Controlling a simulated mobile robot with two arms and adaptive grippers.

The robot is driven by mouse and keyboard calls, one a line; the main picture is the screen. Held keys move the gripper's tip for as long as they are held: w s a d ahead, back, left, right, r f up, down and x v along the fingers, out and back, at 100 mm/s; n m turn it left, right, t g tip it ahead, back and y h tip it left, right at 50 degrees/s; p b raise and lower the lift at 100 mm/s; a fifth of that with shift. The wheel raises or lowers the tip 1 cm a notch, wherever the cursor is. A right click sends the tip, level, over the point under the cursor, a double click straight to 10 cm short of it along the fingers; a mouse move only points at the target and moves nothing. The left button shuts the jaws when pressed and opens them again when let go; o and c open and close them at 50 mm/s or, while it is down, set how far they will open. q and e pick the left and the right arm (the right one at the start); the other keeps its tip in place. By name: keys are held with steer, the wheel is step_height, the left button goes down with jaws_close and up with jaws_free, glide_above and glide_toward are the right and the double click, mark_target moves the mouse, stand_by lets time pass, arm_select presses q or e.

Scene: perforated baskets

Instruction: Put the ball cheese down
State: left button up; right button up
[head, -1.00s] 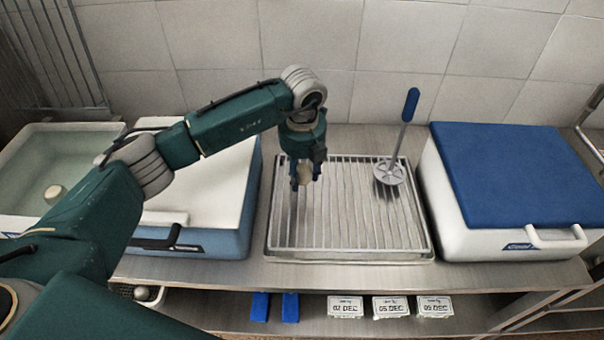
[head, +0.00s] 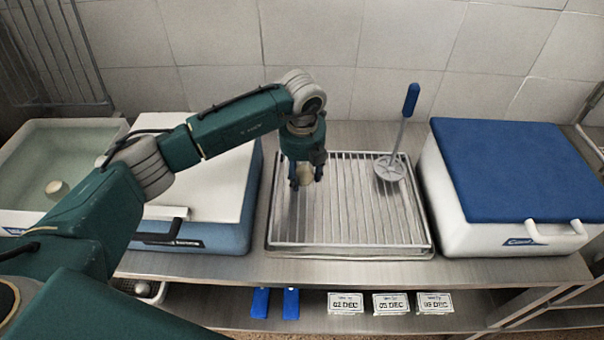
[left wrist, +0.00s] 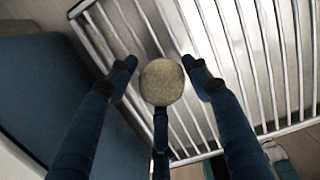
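The ball cheese (head: 306,173) is a small, pale, round thing at the left part of the wire rack (head: 345,240). My left gripper (head: 306,182) points down over the rack, with its fingers around the cheese. In the left wrist view the ball cheese (left wrist: 162,82) sits between the fingers of the left gripper (left wrist: 160,66). Narrow gaps show between it and the two side fingers, so the gripper looks open. A third finger lies behind the cheese. Whether the cheese touches the bars is hard to tell. My right gripper is not in view.
A plunger-like tool with a blue handle (head: 403,125) stands on the rack's right back. A blue-lidded cooler (head: 515,170) is right, a white-lidded cooler (head: 215,190) left. A basin (head: 100,135) holds a similar pale piece (head: 56,188). The rack's middle and front are clear.

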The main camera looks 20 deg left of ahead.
mark_target(303, 173)
arm_select(q)
steer(key=shift+o, duration=0.2)
steer(key=shift+s+f, duration=0.1)
steer(key=shift+f, duration=0.55)
steer(key=shift+r, duration=0.1)
steer(key=shift+r+p, duration=0.25)
steer(key=shift+p, duration=0.05)
steer(key=shift+r+p, duration=0.5)
steer(key=r+b, duration=0.1)
steer(key=r, duration=0.2)
steer(key=r+b, duration=0.1)
steer(key=r, duration=0.3)
steer(key=r+b, duration=0.2)
steer(key=r, duration=0.2)
steer(key=shift+s+d, duration=0.25)
steer(key=shift+s, duration=0.1)
steer(key=shift+s+r, duration=0.1)
steer(key=shift+r, duration=0.4)
